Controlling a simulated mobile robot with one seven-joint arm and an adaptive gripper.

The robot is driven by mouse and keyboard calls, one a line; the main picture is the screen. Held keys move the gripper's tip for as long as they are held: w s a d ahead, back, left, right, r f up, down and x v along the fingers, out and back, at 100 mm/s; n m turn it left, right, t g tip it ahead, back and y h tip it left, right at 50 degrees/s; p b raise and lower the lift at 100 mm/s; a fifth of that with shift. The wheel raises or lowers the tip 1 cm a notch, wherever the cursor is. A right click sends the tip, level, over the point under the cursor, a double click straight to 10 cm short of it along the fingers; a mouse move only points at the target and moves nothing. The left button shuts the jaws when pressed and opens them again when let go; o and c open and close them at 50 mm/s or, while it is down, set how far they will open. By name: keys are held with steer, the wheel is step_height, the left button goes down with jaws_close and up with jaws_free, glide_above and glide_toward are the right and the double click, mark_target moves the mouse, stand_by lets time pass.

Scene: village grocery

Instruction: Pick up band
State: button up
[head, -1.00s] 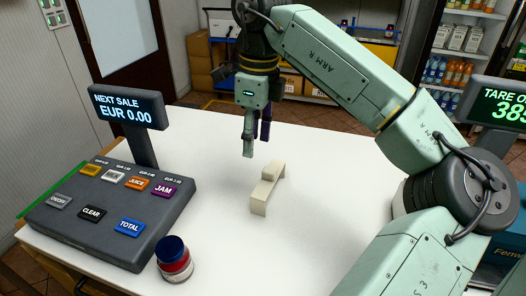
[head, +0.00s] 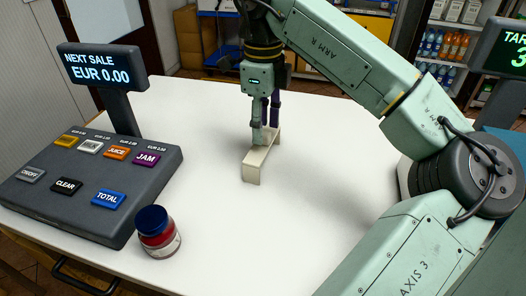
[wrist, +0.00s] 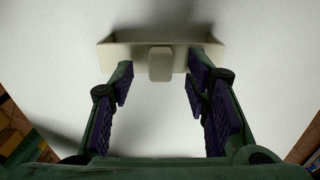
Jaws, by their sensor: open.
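The only band-like thing is a cream bracket-shaped piece (head: 256,163), standing on the white tabletop with a small raised block at its middle. In the wrist view the piece (wrist: 133,54) lies across the top of the picture, its block hanging toward me. My gripper (head: 266,133) points down at the far part of the piece and hides some of it. In the wrist view my gripper (wrist: 161,78) is open, one finger on each side of the block, with gaps between. I cannot tell whether a fingertip touches the piece.
A grey cash register (head: 88,190) with coloured keys and a display (head: 103,68) stands at the left. A red jar with a blue lid (head: 158,236) stands near the front edge. Another display (head: 504,50) is at the right. The tabletop (head: 330,150) around the piece is mostly clear.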

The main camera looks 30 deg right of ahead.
step_height(320, 180, down, 2)
steer(key=shift+f+b, duration=0.1)
steer(key=shift+b, duration=0.25)
steer(key=shift+c, duration=0.5)
steer(key=c, duration=0.8)
